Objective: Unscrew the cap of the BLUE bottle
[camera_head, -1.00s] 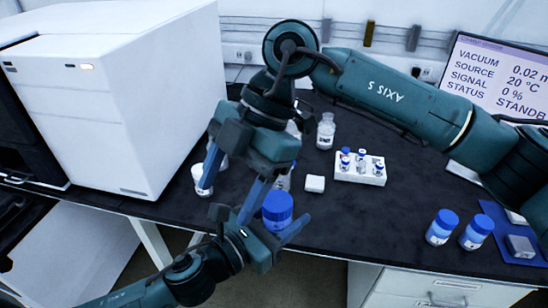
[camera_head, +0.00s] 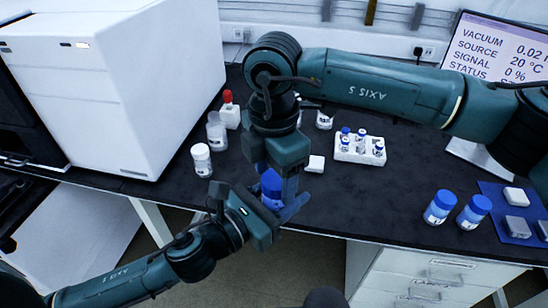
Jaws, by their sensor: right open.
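The blue bottle (camera_head: 270,184) with its blue cap shows near the front edge of the bench, between my two grippers and partly covered by them. My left gripper (camera_head: 276,212) comes from below left, its fingers around the bottle, and seems to hold it upright. My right gripper (camera_head: 277,187) points down right over the bottle. It is open, with one finger visible at the right side of the cap. Its other finger is mostly hidden, and I cannot tell whether it touches the cap.
The dark bench (camera_head: 385,205) holds two blue-capped bottles (camera_head: 440,207) (camera_head: 474,212), a white vial rack (camera_head: 360,149), a small white block (camera_head: 316,164), a white-capped bottle (camera_head: 201,159) and a red-capped bottle (camera_head: 229,110). A large white instrument (camera_head: 130,90) stands left.

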